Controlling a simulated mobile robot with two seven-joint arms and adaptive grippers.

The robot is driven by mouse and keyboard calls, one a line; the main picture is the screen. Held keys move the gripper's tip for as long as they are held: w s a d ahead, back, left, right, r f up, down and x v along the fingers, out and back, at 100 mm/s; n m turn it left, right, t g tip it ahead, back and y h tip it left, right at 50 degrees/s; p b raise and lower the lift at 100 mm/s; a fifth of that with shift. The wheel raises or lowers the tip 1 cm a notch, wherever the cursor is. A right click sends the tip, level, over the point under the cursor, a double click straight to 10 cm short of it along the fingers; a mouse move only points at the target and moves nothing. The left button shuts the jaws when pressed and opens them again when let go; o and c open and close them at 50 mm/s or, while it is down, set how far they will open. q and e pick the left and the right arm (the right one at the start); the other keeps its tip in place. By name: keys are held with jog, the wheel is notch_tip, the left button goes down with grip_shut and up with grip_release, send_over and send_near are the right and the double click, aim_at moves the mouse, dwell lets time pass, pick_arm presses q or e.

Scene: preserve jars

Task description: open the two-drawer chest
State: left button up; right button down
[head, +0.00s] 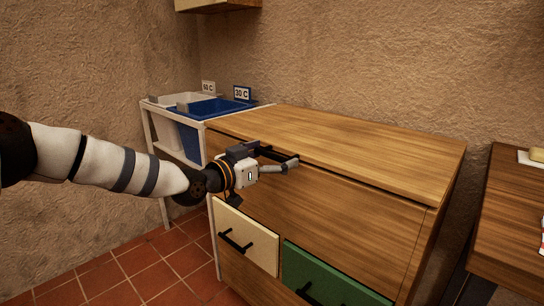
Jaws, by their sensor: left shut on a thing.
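The wooden chest (345,215) stands at centre right with a flat brown top (350,140). Its wide upper drawer front (350,220) is plain wood and looks closed or nearly so. A dark bar handle (263,149) sits near the upper edge of that front. My left gripper (284,164) is at this handle, shut on it; the gripper body hides part of the handle and front. Below are a cream front (245,235) and a green front (320,280), each with a black handle. My right gripper is out of view.
A white rack behind the chest's left holds a blue bin (208,108) and a white bin, with temperature signs (242,93). A wooden table (515,215) stands at the right. Red tiled floor (130,270) lies open at lower left.

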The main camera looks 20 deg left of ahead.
pick_arm(q)
jog(key=w+d+r+p, duration=0.1)
jog(key=w+r, duration=0.3)
jog(key=r, duration=0.9)
jog(key=w+d+r+p, duration=0.2)
jog(key=w+r+p, duration=0.1)
jog(key=r, duration=1)
jog(key=shift+w+g+p, duration=0.3)
jog(key=shift+w+p, duration=0.05)
jog(key=shift+w, duration=0.25)
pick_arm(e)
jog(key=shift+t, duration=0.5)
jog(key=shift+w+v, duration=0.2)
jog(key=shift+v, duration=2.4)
pick_arm(q)
jog(key=shift+r, duration=0.1)
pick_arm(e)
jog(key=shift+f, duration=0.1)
pick_arm(q)
jog(key=o, duration=1.4)
jog(key=shift+f, duration=0.25)
